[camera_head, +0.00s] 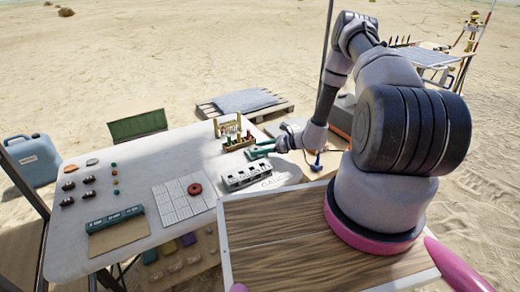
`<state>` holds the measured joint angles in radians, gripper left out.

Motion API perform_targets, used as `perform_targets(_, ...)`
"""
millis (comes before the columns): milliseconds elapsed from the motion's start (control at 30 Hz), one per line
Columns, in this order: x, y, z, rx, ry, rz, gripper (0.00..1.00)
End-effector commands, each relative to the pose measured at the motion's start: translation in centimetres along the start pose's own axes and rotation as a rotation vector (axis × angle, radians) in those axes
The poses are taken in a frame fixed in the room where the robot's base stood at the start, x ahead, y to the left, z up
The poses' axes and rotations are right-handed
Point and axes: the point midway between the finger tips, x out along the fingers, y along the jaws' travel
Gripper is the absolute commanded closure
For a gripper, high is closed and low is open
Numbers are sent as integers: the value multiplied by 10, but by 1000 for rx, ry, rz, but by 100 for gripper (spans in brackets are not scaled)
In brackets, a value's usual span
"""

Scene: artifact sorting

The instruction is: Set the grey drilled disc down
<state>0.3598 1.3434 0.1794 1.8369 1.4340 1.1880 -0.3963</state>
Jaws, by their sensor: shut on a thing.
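My gripper (258,152) is at the far right part of the white table (150,160), low over the tabletop. It is between the rack of coloured pegs behind it and the grey slotted block in front. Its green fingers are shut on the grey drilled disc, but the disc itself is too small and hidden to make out. I cannot tell whether the disc touches the table.
A grey slotted block (245,177) stands close in front of my gripper. A wooden rack (238,141) with coloured pegs is just behind. A white tiled grid (178,205) has a red ring (194,189) on it. Several dark pieces and coloured beads lie at the left.

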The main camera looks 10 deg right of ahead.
Motion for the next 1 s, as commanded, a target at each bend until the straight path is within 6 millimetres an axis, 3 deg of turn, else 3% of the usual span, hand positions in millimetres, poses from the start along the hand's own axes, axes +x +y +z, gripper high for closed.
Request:
perform_targets(333, 2, 0, -4, -1, 0, 0, 95)
perform_targets(367, 2, 0, -4, -1, 0, 0, 37)
perform_targets(433, 2, 0, -3, -1, 0, 0, 11)
perform_targets(800, 0, 0, 0, -2, 0, 0, 11)
perform_targets(1000, -29, -2, -1, 0, 0, -4, 11)
